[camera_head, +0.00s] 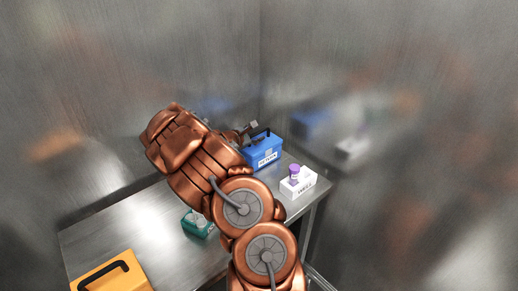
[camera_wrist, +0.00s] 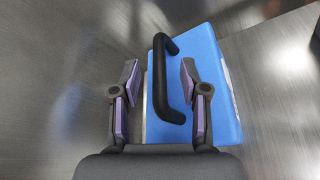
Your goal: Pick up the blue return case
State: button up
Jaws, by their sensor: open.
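The blue return case (camera_head: 264,153) stands on the metal table near its back right edge, with a white label on its front. In the wrist view the case (camera_wrist: 215,85) shows from above, with a black arched handle (camera_wrist: 162,82) along its left part. My gripper (camera_wrist: 160,85) is open, with its two purple-padded fingers on either side of the handle in that view. The left finger lies over bare table and the right finger over the case top. I cannot tell how far above the handle the fingertips are. In the head view my gripper (camera_head: 246,129) is partly hidden by my arm.
A white block (camera_head: 300,187) with a purple-capped vial (camera_head: 294,172) stands right of the case. A green box (camera_head: 197,226) is partly hidden behind my arm. An orange case (camera_head: 108,275) with a black handle is at front left. The metal table (camera_head: 140,222) is bare between them; metal walls rise behind.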

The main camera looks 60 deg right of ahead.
jog(key=shift+p+x, duration=0.55)
jog(key=shift+x, duration=1.1)
jog(key=shift+w, duration=0.1)
grip_shut()
jog(key=shift+r, duration=0.1)
